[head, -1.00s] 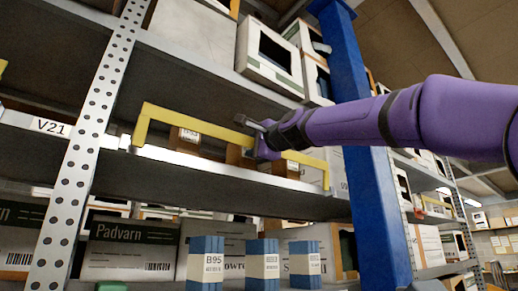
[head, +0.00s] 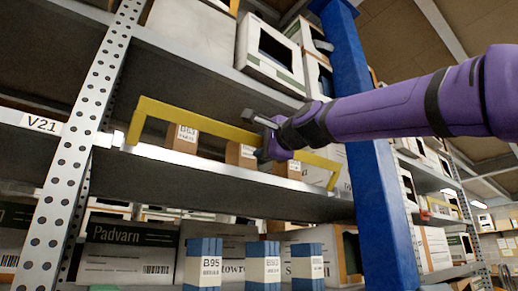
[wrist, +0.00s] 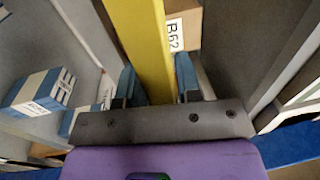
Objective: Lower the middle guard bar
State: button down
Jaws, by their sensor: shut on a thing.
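The yellow guard bar (head: 205,122) spans the front of the middle shelf in the head view. Its left leg (head: 135,125) and right leg (head: 333,180) come down to the shelf's front edge, and the bar stands up above that edge. My gripper (head: 266,140) is shut on the bar's long rail, right of its middle. In the wrist view the yellow bar (wrist: 142,45) passes between the two fingers (wrist: 155,85). The palm hides part of the bar.
Small brown boxes (head: 182,138) stand on the shelf behind the bar. A blue post (head: 365,150) rises behind my arm, and a perforated upright (head: 75,150) stands at left. Blue-and-white cartons (head: 263,268) stand below. White boxes (head: 268,55) sit above.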

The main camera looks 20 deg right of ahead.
jog(key=shift+s+d+r, duration=0.2)
jog(key=shift+s+r, duration=0.25)
jog(key=shift+s, duration=0.05)
dwell(1.1)
jog(key=c, duration=0.8)
grip_release()
jog(key=shift+s+d, duration=0.1)
jog(key=shift+s, duration=0.15)
jog(key=shift+o, duration=0.2)
jog(key=shift+w, duration=0.1)
jog(key=shift+w+f, duration=0.1)
jog(key=shift+f, duration=0.05)
jog(key=v, duration=1.1)
jog(key=shift+f, duration=0.15)
jog(key=shift+w, duration=0.1)
jog(key=s+d+f+n+g+h, duration=0.2)
jog(key=s+f+n+g, duration=0.2)
jog(key=f, duration=1.2)
jog(key=s+d+f+n+g+h, duration=0.2)
jog(key=s+f+n+g, duration=0.2)
jog(key=f, duration=1.3)
jog(key=s+d+f+n+g+h, duration=0.2)
jog(key=s+f+n+g, duration=0.3)
jog(key=f, duration=1.1)
jog(key=shift+s+d+f+n, duration=0.2)
jog(key=shift+s+d+n, duration=0.1)
jog(key=shift+d+n, duration=0.35)
